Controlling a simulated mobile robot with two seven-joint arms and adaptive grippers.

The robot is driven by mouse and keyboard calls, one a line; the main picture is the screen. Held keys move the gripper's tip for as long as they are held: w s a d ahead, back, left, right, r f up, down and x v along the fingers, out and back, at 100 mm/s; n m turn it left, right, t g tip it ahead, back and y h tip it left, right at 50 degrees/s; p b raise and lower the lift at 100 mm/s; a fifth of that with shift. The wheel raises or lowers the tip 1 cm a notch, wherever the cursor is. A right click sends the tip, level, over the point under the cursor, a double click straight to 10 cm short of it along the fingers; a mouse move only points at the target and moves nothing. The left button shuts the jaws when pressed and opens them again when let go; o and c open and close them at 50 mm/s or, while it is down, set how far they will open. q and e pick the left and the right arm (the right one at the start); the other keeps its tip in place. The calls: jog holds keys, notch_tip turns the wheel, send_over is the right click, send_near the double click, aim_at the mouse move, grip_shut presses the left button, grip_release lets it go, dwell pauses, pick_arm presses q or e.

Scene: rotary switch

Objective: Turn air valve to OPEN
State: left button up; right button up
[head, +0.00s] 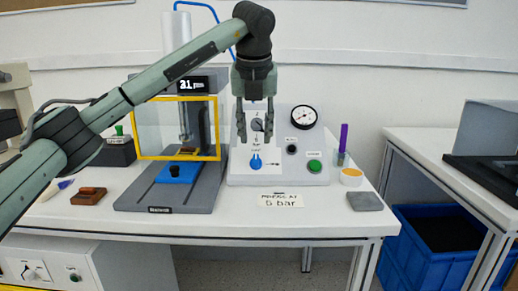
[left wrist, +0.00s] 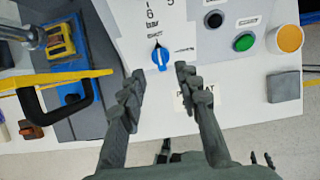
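The air valve is a blue knob (head: 256,162) low on the sloped face of the white control panel (head: 236,175). It also shows in the left wrist view (left wrist: 160,58), with its pointer roughly upright. The labels around it are too small to read surely. My left gripper (head: 255,139) points down in front of the panel, above the blue knob in the head view. It is open and empty. In the left wrist view its fingertips (left wrist: 160,74) are spread to either side, just below the knob, apparently apart from it. My right gripper is not clearly visible.
Above the valve is a grey dial (head: 257,124); to the right are a gauge (head: 304,117), a black knob (head: 292,150) and a green button (head: 314,166). A press with a yellow-framed guard (head: 139,130) stands left. A paper label (head: 281,200) lies in front.

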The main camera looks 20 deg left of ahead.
aim_at(256, 156)
pick_arm(q)
jog(key=x, duration=0.6)
jog(key=shift+f, duration=0.15)
grip_shut()
